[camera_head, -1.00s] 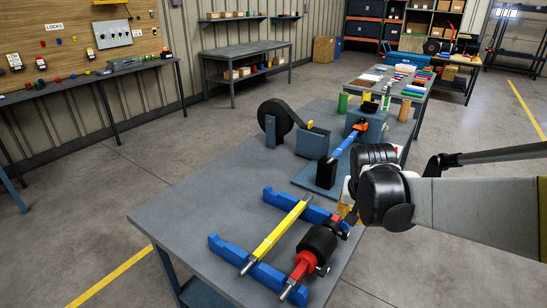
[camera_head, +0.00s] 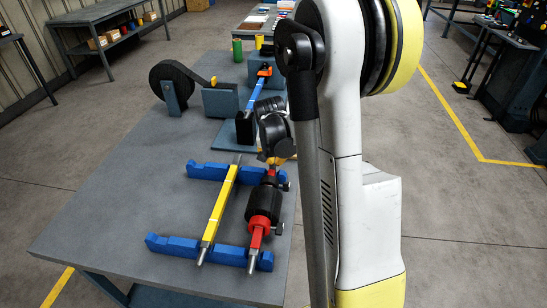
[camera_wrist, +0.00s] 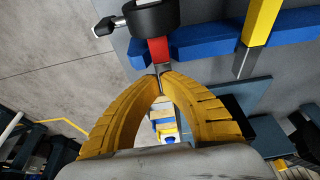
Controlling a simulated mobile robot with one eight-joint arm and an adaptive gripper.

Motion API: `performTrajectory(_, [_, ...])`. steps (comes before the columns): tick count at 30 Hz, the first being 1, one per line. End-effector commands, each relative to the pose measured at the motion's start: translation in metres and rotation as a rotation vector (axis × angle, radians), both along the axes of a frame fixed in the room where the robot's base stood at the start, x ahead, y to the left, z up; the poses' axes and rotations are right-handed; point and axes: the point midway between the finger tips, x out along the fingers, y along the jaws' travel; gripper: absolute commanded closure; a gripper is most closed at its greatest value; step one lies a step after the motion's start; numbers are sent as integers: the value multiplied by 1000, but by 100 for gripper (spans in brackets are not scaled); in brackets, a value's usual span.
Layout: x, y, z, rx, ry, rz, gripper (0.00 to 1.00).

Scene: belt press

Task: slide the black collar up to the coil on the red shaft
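The red shaft (camera_head: 256,238) lies across the blue supports with a thick black coil (camera_head: 263,204) on it. The black collar (camera_head: 270,181), with a side screw, is around the shaft at the coil's far side. Any gap between it and the coil is not clear. In the wrist view the black collar (camera_wrist: 152,18) is at the top, with a short red stretch of shaft (camera_wrist: 158,50) below it. My gripper (camera_wrist: 160,75) has its yellow fingertips closed on the shaft's steel end, apart from the collar.
A yellow bar (camera_head: 219,205) lies beside the shaft on the blue supports (camera_head: 173,245). Behind stand a black belt roll (camera_head: 170,88) and a press with a blue bar (camera_head: 251,100). The table's (camera_head: 110,215) left part is clear.

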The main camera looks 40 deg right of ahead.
Motion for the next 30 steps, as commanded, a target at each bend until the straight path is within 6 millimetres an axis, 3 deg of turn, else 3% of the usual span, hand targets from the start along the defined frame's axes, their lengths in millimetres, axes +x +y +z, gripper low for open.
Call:
performTrajectory(1, [-2,3,-7,0,0,1,100])
performTrajectory(7, [-21,24,-4,0,0,1,100])
performTrajectory(23, [-28,31,-2,0,0,1,100])
performTrajectory(30, [-48,54,-2,0,0,2,100])
